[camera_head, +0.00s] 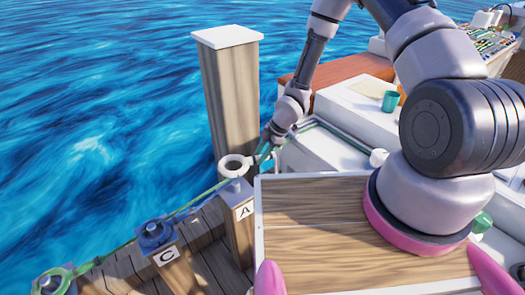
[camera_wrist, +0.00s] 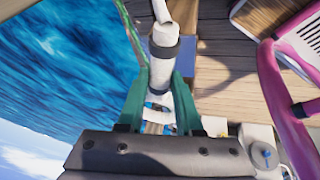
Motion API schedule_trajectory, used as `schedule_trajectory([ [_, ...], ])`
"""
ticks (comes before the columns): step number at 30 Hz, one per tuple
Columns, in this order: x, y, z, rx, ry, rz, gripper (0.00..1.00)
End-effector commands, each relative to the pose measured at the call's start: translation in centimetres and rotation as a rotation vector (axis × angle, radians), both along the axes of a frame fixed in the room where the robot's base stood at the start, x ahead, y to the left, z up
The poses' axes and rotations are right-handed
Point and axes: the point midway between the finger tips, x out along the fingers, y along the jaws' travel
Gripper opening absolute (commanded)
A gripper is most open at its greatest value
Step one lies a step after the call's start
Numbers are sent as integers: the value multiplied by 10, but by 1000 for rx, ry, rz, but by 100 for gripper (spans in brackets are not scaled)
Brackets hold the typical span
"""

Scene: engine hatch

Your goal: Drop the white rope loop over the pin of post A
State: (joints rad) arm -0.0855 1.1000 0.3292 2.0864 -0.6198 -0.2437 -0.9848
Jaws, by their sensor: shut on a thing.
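Post A (camera_head: 242,235) is a short wooden post with a grey cap and an "A" label, left of the wooden panel. The white rope loop (camera_head: 236,166) shows as a thick white ring at the top of post A. Its height above the cap and whether the pin is inside it cannot be told. My gripper (camera_head: 268,152) is at the ring's right side, shut on its white rope. In the wrist view, the green fingers (camera_wrist: 160,95) grip a thick white piece (camera_wrist: 165,70) with a dark band. A blue surface (camera_wrist: 187,62) shows behind it.
Post C (camera_head: 178,272), with a blue cap, stands to the left on the dock. A green line (camera_head: 120,245) runs along there. A tall white-capped piling (camera_head: 230,95) stands behind post A. The wooden panel (camera_head: 320,200) is close on the right. Open water lies left.

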Motion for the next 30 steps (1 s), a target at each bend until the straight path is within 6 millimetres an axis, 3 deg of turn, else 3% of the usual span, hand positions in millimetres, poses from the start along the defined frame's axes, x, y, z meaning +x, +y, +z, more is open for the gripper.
schedule_trajectory([
  [30,0,0,-71,0,0,-2,0],
])
